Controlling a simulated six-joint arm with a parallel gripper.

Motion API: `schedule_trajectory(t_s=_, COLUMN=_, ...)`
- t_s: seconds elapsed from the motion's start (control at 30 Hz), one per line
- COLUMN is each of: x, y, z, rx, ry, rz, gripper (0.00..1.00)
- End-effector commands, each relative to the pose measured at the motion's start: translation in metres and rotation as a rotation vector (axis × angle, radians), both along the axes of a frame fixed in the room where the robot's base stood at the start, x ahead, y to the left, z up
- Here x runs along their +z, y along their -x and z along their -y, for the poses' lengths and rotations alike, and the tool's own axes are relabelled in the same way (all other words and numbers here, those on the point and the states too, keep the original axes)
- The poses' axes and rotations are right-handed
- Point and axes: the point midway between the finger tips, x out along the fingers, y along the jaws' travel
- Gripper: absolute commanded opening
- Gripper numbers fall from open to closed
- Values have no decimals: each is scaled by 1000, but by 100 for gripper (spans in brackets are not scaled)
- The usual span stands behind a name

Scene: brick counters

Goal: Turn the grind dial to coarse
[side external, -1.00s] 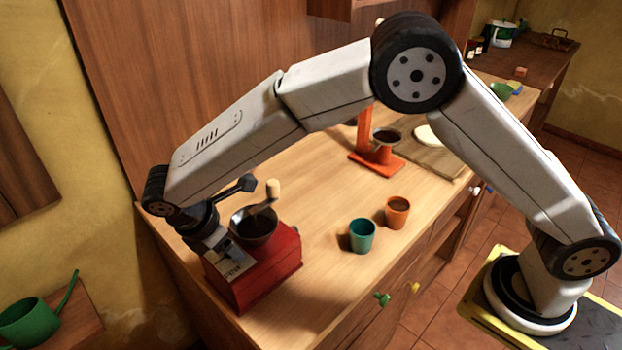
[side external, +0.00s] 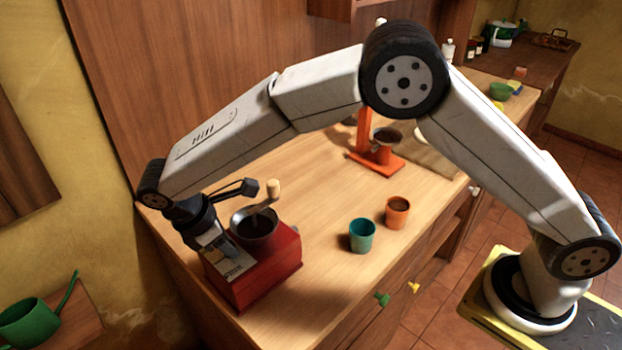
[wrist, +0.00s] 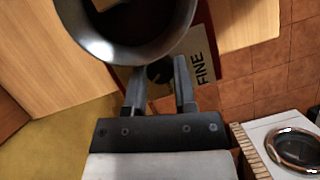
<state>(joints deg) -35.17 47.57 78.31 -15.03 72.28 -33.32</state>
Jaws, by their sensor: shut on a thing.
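The red grinder (side external: 273,272) stands at the counter's near left corner, with a metal hopper bowl (side external: 254,228) and a crank with a wooden knob (side external: 273,187) on top. In the wrist view, the small dark grind dial (wrist: 159,71) sits on a pale label plate (wrist: 205,66) that reads FINE. My gripper (wrist: 160,82) is shut on the dial, one finger on each side. In the side view, my gripper (side external: 214,247) is low at the grinder's left side and hides the dial. Which way the dial points is not clear.
A teal cup (side external: 362,237) and an orange cup (side external: 397,213) stand right of the grinder. An orange stand (side external: 377,167) is farther back. The hopper bowl (wrist: 125,40) is close to my fingers. The counter between the grinder and the back panel is clear.

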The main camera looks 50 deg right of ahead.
Motion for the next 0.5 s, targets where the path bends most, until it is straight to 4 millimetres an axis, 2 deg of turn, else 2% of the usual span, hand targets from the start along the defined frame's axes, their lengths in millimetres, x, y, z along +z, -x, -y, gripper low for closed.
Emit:
schedule_trajectory(t_s=0.27, x=1, y=0, z=-1, rx=-7, ry=-2, rz=1, gripper=0)
schedule_trajectory(t_s=0.3, x=1, y=0, z=-1, rx=-7, ry=-2, rz=1, gripper=40)
schedule_trajectory(t_s=0.4, x=1, y=0, z=-1, rx=-7, ry=-2, rz=1, gripper=69)
schedule_trajectory(t_s=0.5, x=1, y=0, z=0, rx=-7, ry=-1, rz=1, gripper=69)
